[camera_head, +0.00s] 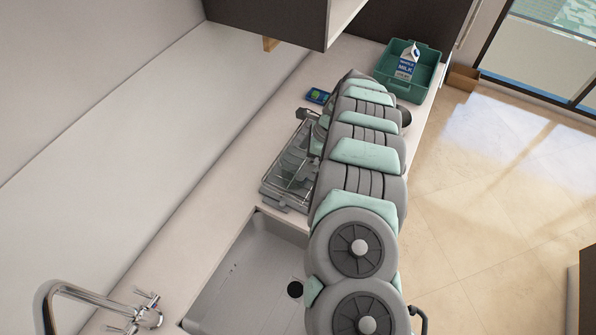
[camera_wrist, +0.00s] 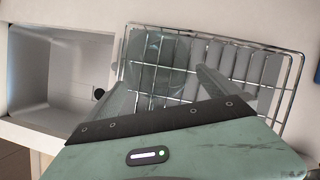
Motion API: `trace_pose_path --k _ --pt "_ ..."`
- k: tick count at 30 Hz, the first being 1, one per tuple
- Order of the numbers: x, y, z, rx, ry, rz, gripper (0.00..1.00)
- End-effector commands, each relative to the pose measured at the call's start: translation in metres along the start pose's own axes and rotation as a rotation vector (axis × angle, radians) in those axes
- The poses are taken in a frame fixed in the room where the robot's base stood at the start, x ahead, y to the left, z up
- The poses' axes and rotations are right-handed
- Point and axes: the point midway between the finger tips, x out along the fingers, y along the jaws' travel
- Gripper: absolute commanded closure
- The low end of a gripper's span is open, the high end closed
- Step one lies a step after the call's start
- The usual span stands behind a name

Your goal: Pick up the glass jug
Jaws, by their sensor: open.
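A clear, see-through vessel that looks like the glass jug (camera_wrist: 150,55) is at the left end of the wire dish rack in the wrist view. Its outline is faint, and its handle cannot be made out. No contact with the vessel can be seen.
A sink (camera_head: 240,285) lies beside the rack, with a chrome faucet (camera_head: 95,300) at lower left. A green bin (camera_head: 433,75) holding a milk carton (camera_head: 407,62) stands at the far end. A small blue-green item (camera_head: 317,96) lies behind the rack. A dark cabinet (camera_head: 270,18) overhangs the counter.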

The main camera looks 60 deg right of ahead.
Motion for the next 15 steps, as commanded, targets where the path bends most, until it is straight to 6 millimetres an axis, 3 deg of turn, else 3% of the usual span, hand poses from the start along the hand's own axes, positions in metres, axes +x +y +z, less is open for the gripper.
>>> trace_pose_path --k 15 --pt "0.049 0.001 0.007 0.0 0.002 0.0 0.0"
